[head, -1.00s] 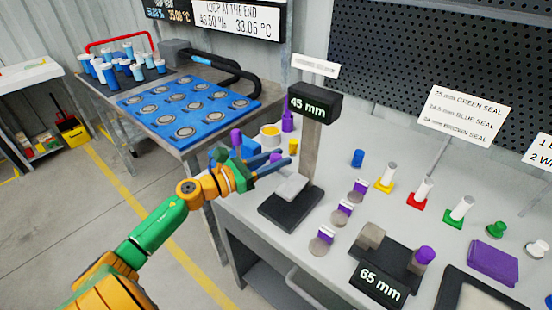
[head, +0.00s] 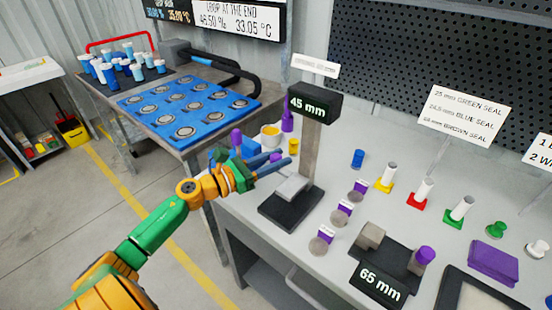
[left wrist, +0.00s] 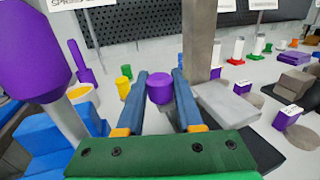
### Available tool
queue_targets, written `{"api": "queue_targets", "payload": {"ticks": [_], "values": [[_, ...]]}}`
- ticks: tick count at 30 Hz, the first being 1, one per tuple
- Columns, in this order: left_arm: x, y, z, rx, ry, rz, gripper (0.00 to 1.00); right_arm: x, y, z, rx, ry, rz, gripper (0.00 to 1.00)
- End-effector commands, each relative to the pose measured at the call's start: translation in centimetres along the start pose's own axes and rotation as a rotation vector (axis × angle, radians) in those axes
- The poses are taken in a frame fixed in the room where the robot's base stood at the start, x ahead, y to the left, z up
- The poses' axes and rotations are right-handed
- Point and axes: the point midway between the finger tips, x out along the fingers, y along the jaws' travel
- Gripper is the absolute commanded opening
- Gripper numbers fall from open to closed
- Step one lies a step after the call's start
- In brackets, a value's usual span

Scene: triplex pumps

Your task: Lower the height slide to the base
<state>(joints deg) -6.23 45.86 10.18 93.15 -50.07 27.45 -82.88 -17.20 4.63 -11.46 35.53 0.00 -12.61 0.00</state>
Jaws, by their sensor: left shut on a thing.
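The height gauge stands on the bench with a dark base (head: 290,213), an upright grey column (head: 311,155) and a black display (head: 314,103) reading 45 mm. Its light grey slide (head: 291,186) sits low on the column, above the base; the gap is hard to judge. In the left wrist view the slide (left wrist: 228,102) is right of my fingers. My left gripper (head: 284,155) reaches in from the left beside the column. Its blue fingers are shut on a purple knob (left wrist: 160,88), which appears to belong to the slide. My right gripper is out of view.
A large purple-topped part (left wrist: 42,50) is close to the left of my gripper. Small purple labelled parts and a 65 mm gauge (head: 380,285) are to the right.

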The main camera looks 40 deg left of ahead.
Motion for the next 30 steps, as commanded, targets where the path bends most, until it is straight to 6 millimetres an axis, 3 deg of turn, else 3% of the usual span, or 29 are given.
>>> {"api": "queue_targets", "payload": {"ticks": [8, 16, 25, 26, 28, 30], "values": [[0.0, 0.0, -0.4, -0.001, 0.000, 0.000, 0.00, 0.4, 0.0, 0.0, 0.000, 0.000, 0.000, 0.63], [0.0, 0.0, -5.0, -0.001, 0.000, 0.000, 0.00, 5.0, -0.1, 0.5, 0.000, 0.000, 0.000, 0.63], [0.0, -0.1, -4.8, -0.001, 0.006, -0.002, 0.00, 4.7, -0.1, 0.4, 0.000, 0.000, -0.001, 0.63], [0.0, -0.1, -4.8, -0.001, 0.006, -0.003, 0.44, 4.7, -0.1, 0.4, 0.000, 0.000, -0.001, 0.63], [0.0, -0.1, -4.8, -0.001, 0.005, -0.002, 0.63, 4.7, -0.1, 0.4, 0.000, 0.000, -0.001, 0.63], [0.0, -0.1, -4.7, -0.001, 0.004, -0.002, 0.66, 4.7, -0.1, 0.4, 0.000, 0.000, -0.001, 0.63]]}}
